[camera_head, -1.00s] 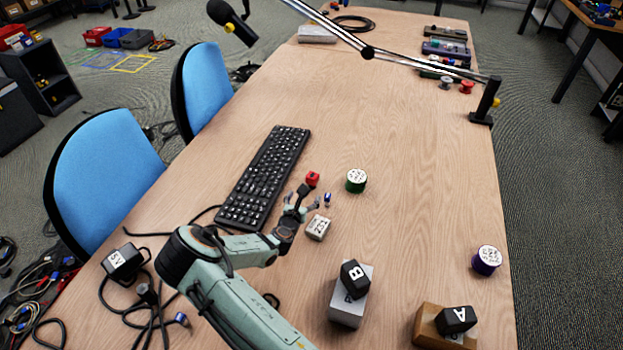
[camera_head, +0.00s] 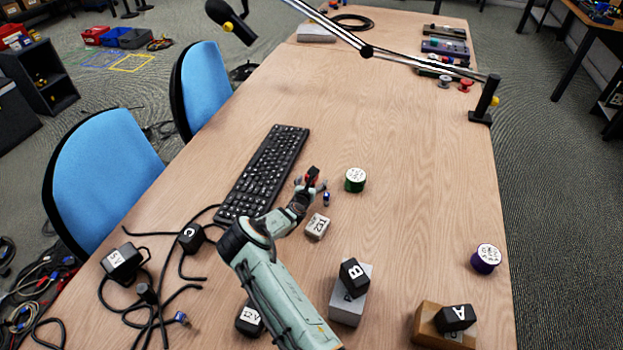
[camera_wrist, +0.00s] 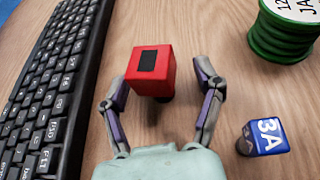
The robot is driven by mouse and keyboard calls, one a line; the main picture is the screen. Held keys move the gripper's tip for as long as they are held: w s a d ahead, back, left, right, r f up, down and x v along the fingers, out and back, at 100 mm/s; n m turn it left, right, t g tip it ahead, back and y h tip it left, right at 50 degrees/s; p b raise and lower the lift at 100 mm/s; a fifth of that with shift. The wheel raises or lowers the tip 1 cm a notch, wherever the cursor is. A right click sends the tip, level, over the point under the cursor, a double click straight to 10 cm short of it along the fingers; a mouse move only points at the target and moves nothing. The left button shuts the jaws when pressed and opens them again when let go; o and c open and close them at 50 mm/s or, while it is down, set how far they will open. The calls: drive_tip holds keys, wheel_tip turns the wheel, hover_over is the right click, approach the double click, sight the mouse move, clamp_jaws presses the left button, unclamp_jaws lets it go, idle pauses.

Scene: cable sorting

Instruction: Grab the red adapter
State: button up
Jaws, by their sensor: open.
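The red adapter (camera_wrist: 151,71) is a small red block with a black rectangle on its top. In the wrist view it stands on the wooden table between the fingers of my gripper (camera_wrist: 160,88), which are open with a gap on each side of it. In the head view the red adapter (camera_head: 312,173) is partly covered by my gripper (camera_head: 311,184), beside the keyboard's right edge.
A black keyboard (camera_wrist: 45,75) lies close on the left. A small blue 3A plug (camera_wrist: 265,137) is at the right, and a green spool (camera_head: 355,180) stands beyond it.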

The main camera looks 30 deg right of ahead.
clamp_jaws()
